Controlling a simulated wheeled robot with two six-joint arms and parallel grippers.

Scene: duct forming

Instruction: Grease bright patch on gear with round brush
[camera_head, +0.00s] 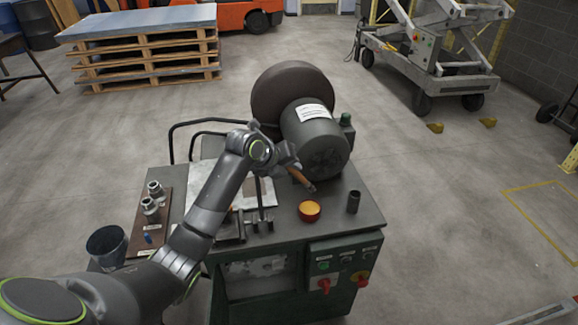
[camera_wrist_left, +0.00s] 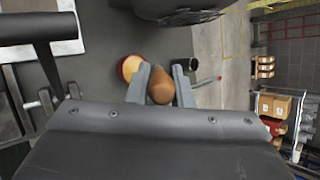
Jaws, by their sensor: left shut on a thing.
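My left gripper (camera_head: 293,169) is shut on the round brush (camera_head: 300,178), which has a brown wooden handle and a dark end pointing down and right. In the left wrist view the brush handle (camera_wrist_left: 160,86) sits between the two grey fingers. A red pot with yellow-orange content (camera_head: 309,210) stands on the bench just below the brush end; it also shows in the wrist view (camera_wrist_left: 128,68). A dark part with a toothed-looking edge (camera_wrist_left: 195,16) is at the top of the wrist view. I cannot make out a bright patch. My right gripper is not in view.
A machine with a large dark disc (camera_head: 290,88) and a grey cylinder (camera_head: 318,142) rises behind the gripper. A dark cup (camera_head: 353,202) stands right of the pot. Metal fittings (camera_head: 151,205) stand on a brown board at left. The bench front (camera_head: 330,270) carries switches.

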